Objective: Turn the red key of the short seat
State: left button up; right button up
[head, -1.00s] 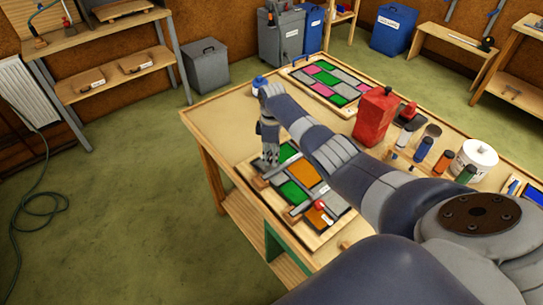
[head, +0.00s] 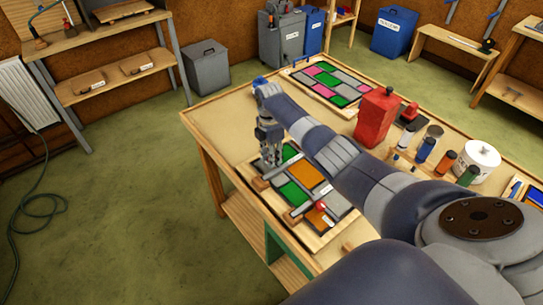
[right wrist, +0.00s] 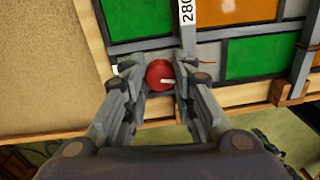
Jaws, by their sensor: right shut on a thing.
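My right gripper (head: 270,163) points down at the left part of the leaded panel (head: 307,171), which has green, orange and grey panes. In the right wrist view my right gripper (right wrist: 161,82) has its two fingers closed on the sides of a round red key (right wrist: 158,73). The key sits at the panel's edge near a grey strip labelled 280. In the head view the fingers hide this key. Another red knob (head: 320,205) stands at the panel's near end, apart from the gripper. My left gripper is not in view.
A second panel (head: 332,82) with pink and green panes lies farther back on the workbench (head: 222,117). A red can (head: 375,116), several small bottles and a white pot (head: 477,160) stand to the right. The bench's left part is bare.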

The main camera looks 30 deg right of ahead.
dwell(0.3)
jog(key=o, duration=1.1)
jog(key=shift+r, duration=0.15)
jog(key=r, duration=1.1)
jog(key=shift+w+r, duration=0.3)
jog(key=shift+w, duration=0.05)
